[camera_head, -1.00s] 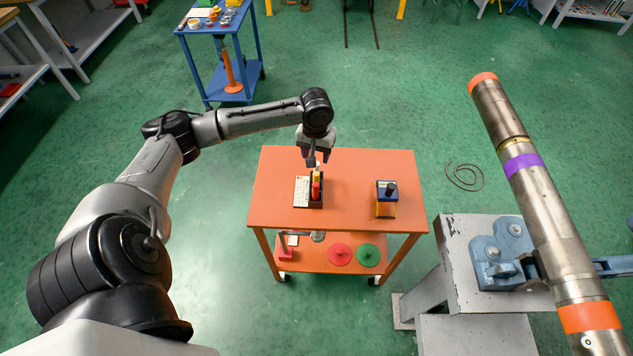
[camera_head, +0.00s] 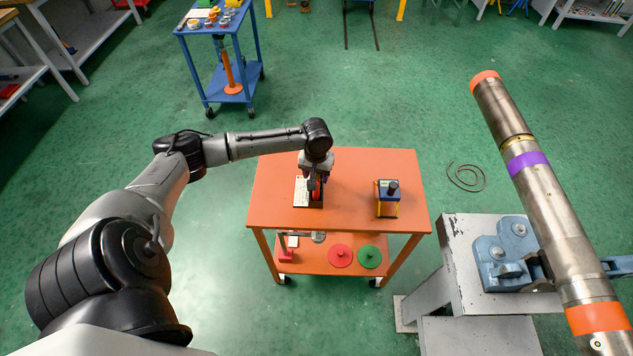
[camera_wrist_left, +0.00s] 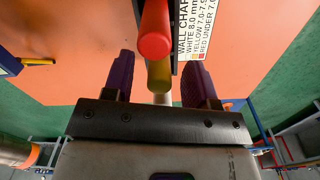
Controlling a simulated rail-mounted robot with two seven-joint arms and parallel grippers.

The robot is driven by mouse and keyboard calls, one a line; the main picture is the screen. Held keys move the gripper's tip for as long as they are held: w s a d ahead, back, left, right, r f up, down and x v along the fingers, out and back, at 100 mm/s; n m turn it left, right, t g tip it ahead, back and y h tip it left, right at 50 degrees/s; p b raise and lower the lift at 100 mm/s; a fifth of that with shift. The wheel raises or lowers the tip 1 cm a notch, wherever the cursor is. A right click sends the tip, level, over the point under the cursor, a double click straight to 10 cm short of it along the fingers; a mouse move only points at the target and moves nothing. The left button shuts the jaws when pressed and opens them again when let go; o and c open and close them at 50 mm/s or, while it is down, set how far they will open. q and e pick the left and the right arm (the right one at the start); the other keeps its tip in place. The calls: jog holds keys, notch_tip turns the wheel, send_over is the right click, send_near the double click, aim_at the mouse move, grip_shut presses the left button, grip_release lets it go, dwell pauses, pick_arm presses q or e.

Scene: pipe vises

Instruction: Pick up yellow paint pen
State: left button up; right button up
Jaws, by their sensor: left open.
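The yellow paint pen (camera_wrist_left: 159,76) shows in the left wrist view between a red pen (camera_wrist_left: 154,28) and a white pen (camera_wrist_left: 162,98). My left gripper (camera_wrist_left: 157,72) is open, with one purple finger on each side of the yellow pen. I cannot tell whether the fingers touch it. In the head view my left gripper (camera_head: 315,184) points down over the pen holder (camera_head: 317,205) and hides the yellow pen. The red pen (camera_head: 316,195) still shows there. My right gripper is not in view.
The holder stands on an orange cart (camera_head: 270,190), beside a white wall chart (camera_head: 301,191). A dark box with a knob and yellow sides (camera_head: 387,188) stands to the right. A large pipe (camera_head: 545,200) in a vise is further right. The cart top's right side is mostly clear.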

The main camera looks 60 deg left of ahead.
pick_arm(q)
notch_tip(320, 180, down, 3)
grip_shut()
dwell(0.6)
